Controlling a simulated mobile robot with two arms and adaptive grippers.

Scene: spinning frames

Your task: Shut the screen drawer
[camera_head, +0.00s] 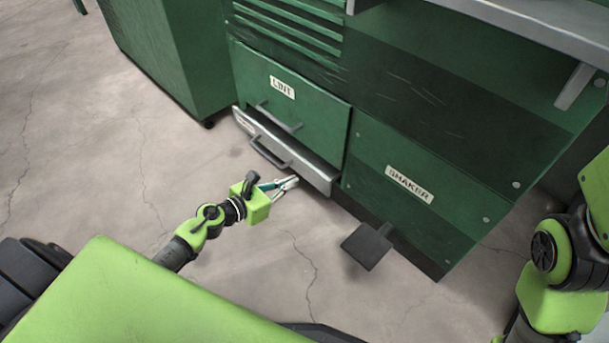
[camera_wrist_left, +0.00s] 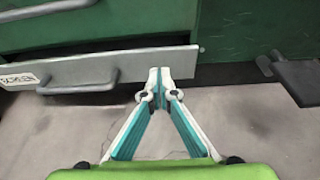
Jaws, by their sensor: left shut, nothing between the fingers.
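The screen drawer (camera_head: 311,170) is the low grey-fronted drawer under the LINT panel, with a grey bar handle (camera_head: 268,153). Its front stands out from the green cabinet, so it is partly open. In the left wrist view the drawer front (camera_wrist_left: 150,66) crosses the upper part, with a white label (camera_wrist_left: 18,80) at its left end, too small to read surely. My left gripper (camera_head: 293,181) is shut and empty, its tips at the drawer front's right part, right of the handle. In the wrist view the tips (camera_wrist_left: 159,75) overlap the front's lower edge; I cannot tell whether they touch.
The LINT panel (camera_head: 252,83) with its handle is above the drawer. The SHAKER panel (camera_head: 380,190) is to the right. A dark pedal (camera_head: 367,246) juts out near the floor. A grey shelf (camera_head: 540,22) overhangs at the upper right. Floor (camera_head: 110,140) at left is clear.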

